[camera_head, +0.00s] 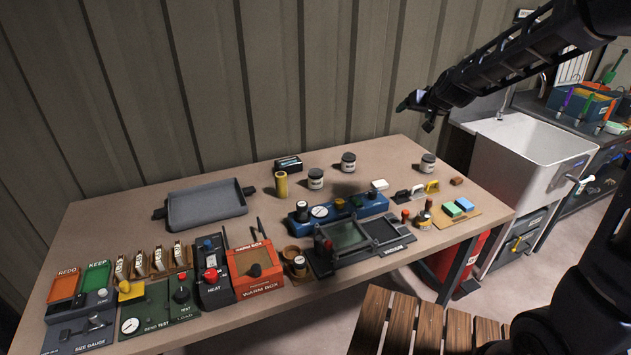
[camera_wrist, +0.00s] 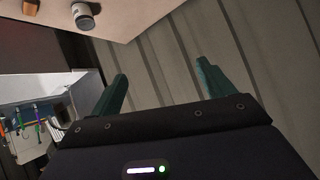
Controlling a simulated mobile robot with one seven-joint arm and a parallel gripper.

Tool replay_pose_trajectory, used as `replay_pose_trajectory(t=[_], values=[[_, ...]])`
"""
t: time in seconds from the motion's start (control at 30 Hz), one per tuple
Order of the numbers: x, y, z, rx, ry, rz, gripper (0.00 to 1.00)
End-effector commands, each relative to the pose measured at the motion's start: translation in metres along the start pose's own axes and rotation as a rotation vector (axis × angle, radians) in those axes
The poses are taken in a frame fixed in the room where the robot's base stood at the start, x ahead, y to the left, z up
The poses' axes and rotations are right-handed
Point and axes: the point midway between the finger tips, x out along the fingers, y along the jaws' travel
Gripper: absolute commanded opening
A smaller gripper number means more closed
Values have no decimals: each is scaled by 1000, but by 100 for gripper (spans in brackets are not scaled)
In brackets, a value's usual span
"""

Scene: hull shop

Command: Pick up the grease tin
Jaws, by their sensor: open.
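Several small tins stand on the workbench in the head view: one grey tin with a dark lid (camera_head: 316,179) in the middle, a similar tin (camera_head: 348,163) just behind it, and another tin (camera_head: 427,163) near the right end. Their labels are too small to read, so I cannot tell which is the grease tin. One tin with a pale label also shows at the top of the wrist view (camera_wrist: 83,16). My gripper (camera_head: 416,110) is open and empty, above the back of the bench near the wall. In the wrist view its two fingers (camera_wrist: 162,68) are spread apart, away from that tin.
The workbench (camera_head: 120,215) holds a grey tray (camera_head: 205,207), a yellow cylinder (camera_head: 281,185), a small dark box (camera_head: 288,163), a blue gauge unit (camera_head: 338,213) and an orange warm box (camera_head: 256,272). A white sink (camera_head: 520,150) stands to the right. The ribbed wall (camera_head: 270,80) is close behind.

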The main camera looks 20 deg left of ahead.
Motion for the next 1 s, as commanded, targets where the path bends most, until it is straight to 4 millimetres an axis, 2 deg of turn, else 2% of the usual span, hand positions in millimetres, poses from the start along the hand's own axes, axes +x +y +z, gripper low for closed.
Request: replay_pose_trajectory(t=[0.03,0.1,0.27,0.47,0.67,0.8,1.0], values=[[19,-15,2,-7,10,-7,81],[41,-32,2,-13,33,-11,81],[91,-73,9,-28,85,-12,81],[148,-125,31,-49,146,3,81],[198,-177,67,-78,205,33,81],[228,-211,99,-104,244,61,81],[255,-244,139,-136,289,101,81]])
